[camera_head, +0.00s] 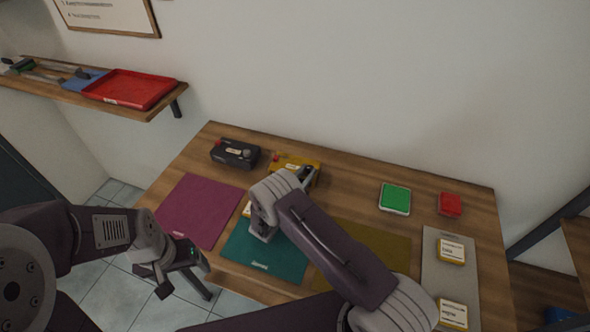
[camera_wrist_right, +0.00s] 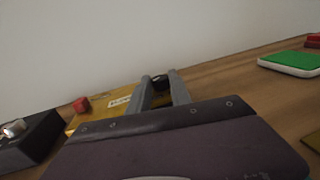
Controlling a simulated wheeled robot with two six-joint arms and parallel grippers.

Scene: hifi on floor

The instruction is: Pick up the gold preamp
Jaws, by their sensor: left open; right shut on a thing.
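The gold preamp (camera_head: 284,160) is at the back of the wooden table, with a red knob at its left end. My right gripper (camera_head: 306,176) is at its right end, shut on it. In the right wrist view the fingers (camera_wrist_right: 160,84) are on either side of a black knob on the gold preamp (camera_wrist_right: 104,102). My wrist hides the near part of the preamp; I cannot tell whether it is clear of the table. My left gripper (camera_head: 184,277) is open and empty, low in front of the table's left side.
A black preamp (camera_head: 235,153) stands left of the gold one. A purple mat (camera_head: 200,208), a teal mat (camera_head: 262,257) and an olive mat (camera_head: 372,250) lie in front. A green block (camera_head: 395,197) and a red block (camera_head: 450,204) are to the right. A grey strip (camera_head: 436,280) holds labelled boxes.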

